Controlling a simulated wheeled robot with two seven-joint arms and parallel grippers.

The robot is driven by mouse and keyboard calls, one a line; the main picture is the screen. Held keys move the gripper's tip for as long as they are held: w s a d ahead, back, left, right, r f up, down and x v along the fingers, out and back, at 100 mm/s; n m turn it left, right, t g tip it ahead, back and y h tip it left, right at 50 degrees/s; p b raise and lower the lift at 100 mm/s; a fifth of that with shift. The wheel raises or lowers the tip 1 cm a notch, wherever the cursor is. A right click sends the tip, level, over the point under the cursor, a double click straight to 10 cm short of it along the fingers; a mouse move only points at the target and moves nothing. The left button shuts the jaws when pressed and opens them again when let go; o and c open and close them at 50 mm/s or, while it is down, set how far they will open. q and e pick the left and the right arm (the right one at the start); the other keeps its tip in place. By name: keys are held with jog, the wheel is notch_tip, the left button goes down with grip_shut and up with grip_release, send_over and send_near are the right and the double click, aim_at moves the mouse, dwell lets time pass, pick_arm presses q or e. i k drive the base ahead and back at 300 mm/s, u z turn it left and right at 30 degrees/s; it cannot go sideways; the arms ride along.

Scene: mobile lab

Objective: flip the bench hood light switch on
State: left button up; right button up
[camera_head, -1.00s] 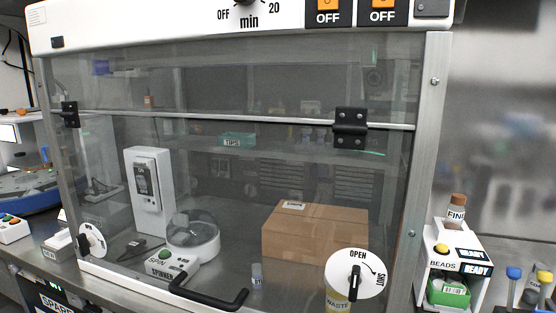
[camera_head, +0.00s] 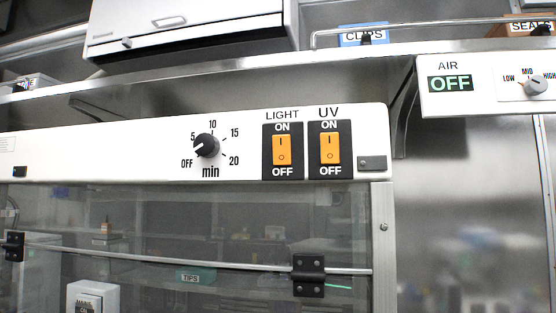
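The LIGHT switch (camera_head: 282,150) is an orange rocker on a black plate, marked ON above and OFF below. It sits on the white front panel (camera_head: 120,155) across the top of the bench hood. I cannot tell for sure which way the rocker is tipped. A matching UV switch (camera_head: 330,149) is right beside it on the right. Neither of my grippers shows in this view.
A timer knob (camera_head: 206,146) marked in minutes is left of the switches. The clear hood sash (camera_head: 190,235) with black hinges hangs below the panel. A metal shelf (camera_head: 240,62) runs above. An AIR panel (camera_head: 492,84) reading OFF is at upper right.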

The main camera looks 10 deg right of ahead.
aim_at(281, 144)
jog(key=u, duration=0.95)
jog(key=k, duration=0.8)
